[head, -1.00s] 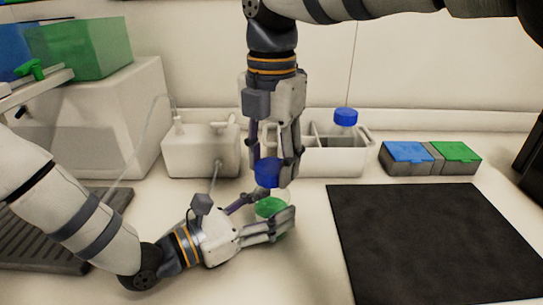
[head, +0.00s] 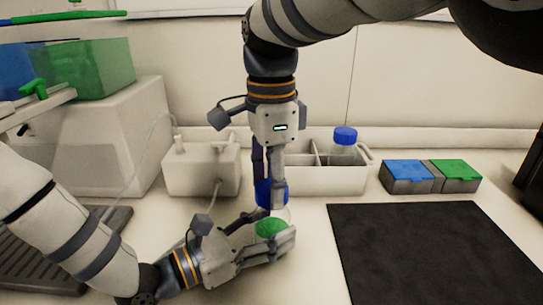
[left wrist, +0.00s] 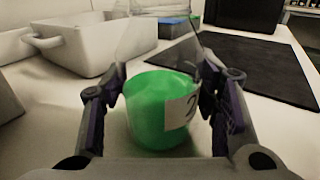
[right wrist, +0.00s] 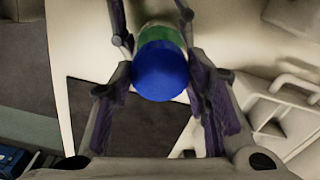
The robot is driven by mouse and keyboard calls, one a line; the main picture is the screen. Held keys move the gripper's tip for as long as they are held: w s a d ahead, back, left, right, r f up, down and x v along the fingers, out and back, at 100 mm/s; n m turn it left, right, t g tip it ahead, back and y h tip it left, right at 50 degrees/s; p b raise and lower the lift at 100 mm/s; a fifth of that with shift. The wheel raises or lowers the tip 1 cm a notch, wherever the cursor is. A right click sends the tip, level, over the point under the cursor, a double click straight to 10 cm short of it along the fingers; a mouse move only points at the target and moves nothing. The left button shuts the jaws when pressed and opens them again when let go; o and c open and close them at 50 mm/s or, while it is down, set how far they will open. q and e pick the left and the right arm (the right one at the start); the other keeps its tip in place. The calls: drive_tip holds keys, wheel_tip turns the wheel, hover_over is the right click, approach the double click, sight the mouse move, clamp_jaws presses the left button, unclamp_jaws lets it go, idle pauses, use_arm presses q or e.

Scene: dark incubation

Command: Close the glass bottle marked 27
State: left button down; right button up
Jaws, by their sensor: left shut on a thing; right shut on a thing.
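The glass bottle (head: 270,229) holds green liquid and stands upright on the bench. In the left wrist view the bottle (left wrist: 160,112) shows a white label at its right side, with only part of a digit readable. My left gripper (head: 272,238) is shut around the bottle's body from the side. The blue cap (head: 270,192) sits at the bottle's top, in line with it. My right gripper (head: 270,195) points straight down and is shut on the cap. In the right wrist view the cap (right wrist: 160,70) covers the bottle's top; whether it is threaded on cannot be told.
A white divided caddy (head: 330,180) behind holds another blue-capped bottle (head: 344,142). Blue-lidded (head: 409,172) and green-lidded (head: 456,171) boxes stand at right. A black mat (head: 430,250) lies flat at front right, clear. A white container (head: 200,168) with a tube stands behind the left gripper.

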drive_tip(key=m, duration=0.9)
drive_tip(key=shift+m, duration=0.3)
drive_tip(key=o, duration=0.9)
wheel_tip(320, 180, up, 12)
use_arm(q)
drive_tip(key=c, duration=0.5)
unclamp_jaws()
